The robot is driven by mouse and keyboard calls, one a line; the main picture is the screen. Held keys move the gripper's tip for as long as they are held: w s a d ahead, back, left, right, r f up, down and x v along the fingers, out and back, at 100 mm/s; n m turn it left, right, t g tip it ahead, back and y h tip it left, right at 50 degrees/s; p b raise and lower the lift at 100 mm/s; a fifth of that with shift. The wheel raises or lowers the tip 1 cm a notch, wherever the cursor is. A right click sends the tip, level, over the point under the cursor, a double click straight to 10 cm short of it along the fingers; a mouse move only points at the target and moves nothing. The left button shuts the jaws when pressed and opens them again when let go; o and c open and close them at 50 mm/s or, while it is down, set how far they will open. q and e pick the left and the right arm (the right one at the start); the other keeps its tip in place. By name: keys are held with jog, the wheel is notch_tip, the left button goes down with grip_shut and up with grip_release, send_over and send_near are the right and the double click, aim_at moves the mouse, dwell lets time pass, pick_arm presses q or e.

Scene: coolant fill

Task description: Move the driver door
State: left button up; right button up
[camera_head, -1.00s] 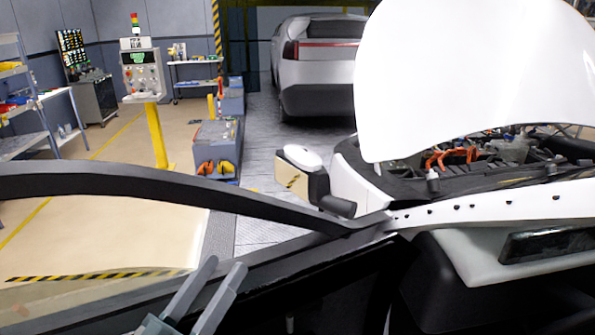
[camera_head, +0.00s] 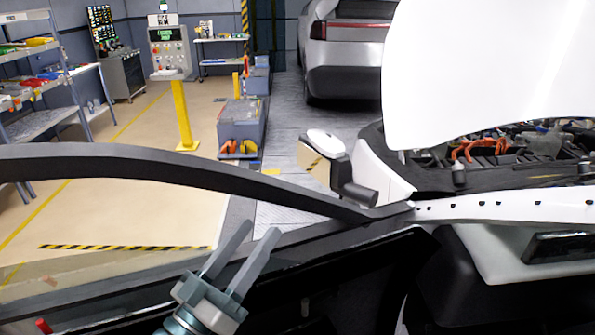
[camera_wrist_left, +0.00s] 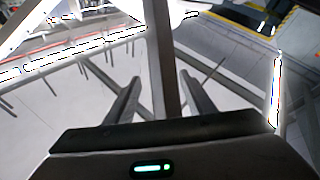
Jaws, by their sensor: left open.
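The driver door shows as a dark curved window frame (camera_head: 190,172) running from the left edge to the front pillar, with a dark lower sill (camera_head: 335,232) below the glass. A side mirror (camera_head: 325,142) stands at its front corner. My left gripper (camera_head: 257,230) is open, its two grey fingers pointing up at the door's sill. In the left wrist view, a dark bar (camera_wrist_left: 160,50) lies between the spread fingers of the left gripper (camera_wrist_left: 160,77); I cannot tell whether they touch it. The door's lower part is dark and partly cut off. My right gripper is not seen.
The white hood (camera_head: 475,75) is raised over the engine bay (camera_head: 500,150). Beyond the door are a grey box (camera_head: 240,125), a control stand on a yellow post (camera_head: 183,115), shelves (camera_head: 35,85) and another car (camera_head: 345,55). The beige floor outside is mostly clear.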

pick_arm(q)
jog(key=p+x, duration=0.6)
jog(key=x, duration=0.7)
jog(key=shift+r, duration=0.2)
jog(key=shift+x, duration=0.9)
jog(key=shift+f, duration=0.15)
jog(key=shift+c, duration=0.3)
